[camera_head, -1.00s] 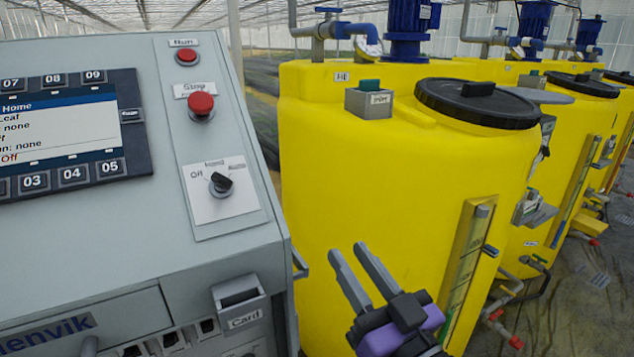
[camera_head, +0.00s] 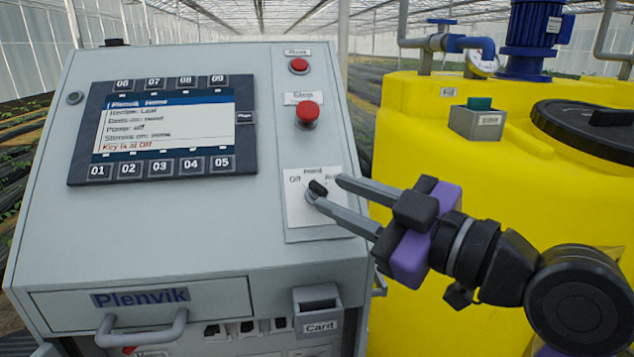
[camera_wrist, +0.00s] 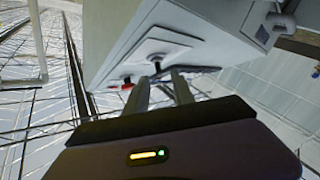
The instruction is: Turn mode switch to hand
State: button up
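The mode switch (camera_head: 317,188) is a small black knob on a white plate on the sloped grey cabinet front. Its pointer leans up and left toward the Off label, and the screen (camera_head: 170,122) reads "Key is at Off". My gripper (camera_head: 327,190) reaches in from the right, open, with its two grey fingers pointing at the plate, one above and one below the knob in the picture. In the wrist view the knob (camera_wrist: 156,59) shows just beyond and between the fingertips. I cannot tell whether a finger touches it.
A red Stop button (camera_head: 307,112) and a red Run button (camera_head: 299,66) sit above the switch. A card holder (camera_head: 318,312) and a drawer with a handle (camera_head: 142,335) are below. A yellow tank (camera_head: 430,130) stands close on the right.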

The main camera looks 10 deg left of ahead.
aim_at(322, 188)
jog(key=shift+p+x, duration=0.35)
jog(key=shift+x, duration=2.15)
grip_shut()
